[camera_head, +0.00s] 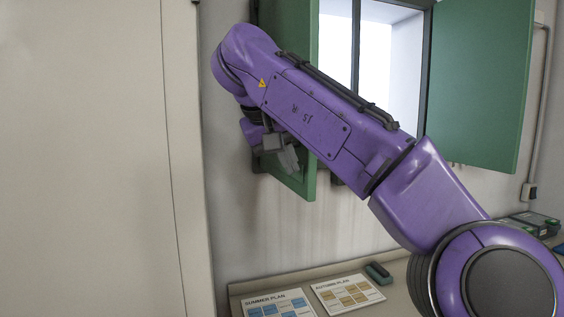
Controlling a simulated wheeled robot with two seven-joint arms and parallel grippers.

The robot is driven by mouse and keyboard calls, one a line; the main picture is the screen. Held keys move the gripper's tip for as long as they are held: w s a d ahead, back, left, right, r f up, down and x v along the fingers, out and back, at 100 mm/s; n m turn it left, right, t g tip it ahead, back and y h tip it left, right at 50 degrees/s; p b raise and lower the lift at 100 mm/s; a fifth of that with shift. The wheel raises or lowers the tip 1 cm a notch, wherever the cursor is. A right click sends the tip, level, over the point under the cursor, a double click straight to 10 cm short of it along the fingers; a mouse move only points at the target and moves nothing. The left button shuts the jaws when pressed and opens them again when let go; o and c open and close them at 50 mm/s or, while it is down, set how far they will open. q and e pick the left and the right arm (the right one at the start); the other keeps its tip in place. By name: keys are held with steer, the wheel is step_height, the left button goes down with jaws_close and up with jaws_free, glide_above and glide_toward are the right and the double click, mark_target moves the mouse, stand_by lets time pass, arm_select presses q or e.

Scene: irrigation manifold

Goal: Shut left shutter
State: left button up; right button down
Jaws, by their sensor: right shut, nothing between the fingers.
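The left shutter (308,185) is a green panel at the left side of the window (380,40). It stands swung open, and my purple right arm hides much of it. My right gripper (288,160) is shut and empty. It appears in front of the lower part of the left shutter, and I cannot tell whether it touches the panel. My left gripper is not in view.
The green right shutter (482,85) stands open at the right. A pale cabinet or door panel (85,160) fills the left. Below, a ledge holds a summer plan card (280,305), an autumn plan card (347,294) and a small dark green device (378,272).

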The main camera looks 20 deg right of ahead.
mark_target(302, 196)
steer(key=x, duration=0.4)
steer(key=w+x, duration=0.1)
steer(key=x, duration=0.1)
steer(key=shift+w+a+b, duration=0.15)
steer(key=shift+w+b, duration=0.05)
steer(key=shift+b, duration=0.1)
steer(key=shift+s, duration=0.4)
